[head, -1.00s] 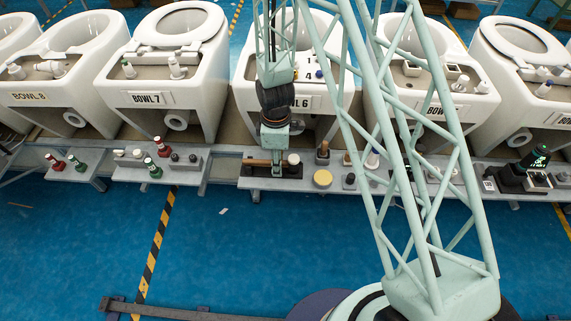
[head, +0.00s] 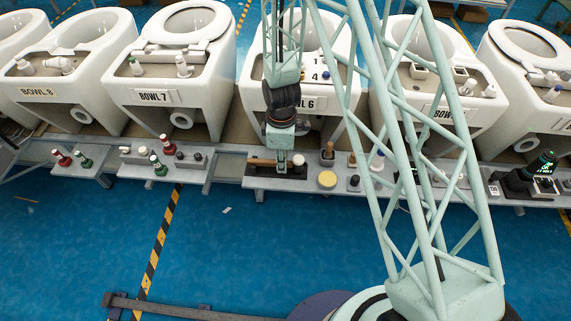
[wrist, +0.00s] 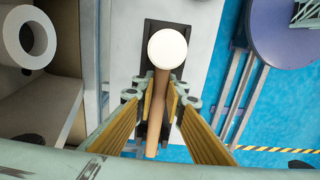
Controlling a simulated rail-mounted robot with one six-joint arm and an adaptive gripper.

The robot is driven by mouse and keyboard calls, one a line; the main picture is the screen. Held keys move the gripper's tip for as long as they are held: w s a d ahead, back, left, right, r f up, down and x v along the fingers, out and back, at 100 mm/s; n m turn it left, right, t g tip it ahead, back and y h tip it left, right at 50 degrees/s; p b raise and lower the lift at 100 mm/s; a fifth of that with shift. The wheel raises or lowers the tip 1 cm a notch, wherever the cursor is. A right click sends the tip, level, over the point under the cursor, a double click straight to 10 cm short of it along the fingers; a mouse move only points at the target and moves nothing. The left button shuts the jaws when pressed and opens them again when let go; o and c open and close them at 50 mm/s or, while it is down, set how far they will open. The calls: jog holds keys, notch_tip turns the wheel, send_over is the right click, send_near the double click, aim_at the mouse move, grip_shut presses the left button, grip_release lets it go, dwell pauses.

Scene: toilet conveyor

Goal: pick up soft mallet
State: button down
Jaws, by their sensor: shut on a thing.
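The soft mallet has a round white head (wrist: 167,48) and a brown wooden handle (wrist: 153,140). In the head view its handle (head: 260,162) points left and its white head (head: 299,160) lies to the right, at the shelf below BOWL 6. My gripper (wrist: 160,97) is shut on the handle just below the head, one finger on each side. In the head view my gripper (head: 281,165) reaches down onto the mallet from above. A dark holder (wrist: 154,30) shows beneath the mallet. I cannot tell whether the mallet touches it.
The grey shelf (head: 250,182) also bears a yellow round pad (head: 327,180) and a wooden-handled tool (head: 328,152) to the right of the mallet. White toilet bowls stand close behind. Red and green bottles (head: 160,166) stand on the shelf to the left.

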jog(key=shift+r, duration=0.15)
jog(key=shift+r+p, duration=0.6)
jog(key=shift+r, duration=1.1)
jog(key=s+r+p, duration=0.1)
jog(key=s, duration=1.5)
jog(key=shift+r+p, duration=0.2)
jog(key=shift+p, duration=0.1)
jog(key=c, duration=3.2)
grip_release()
grip_shut()
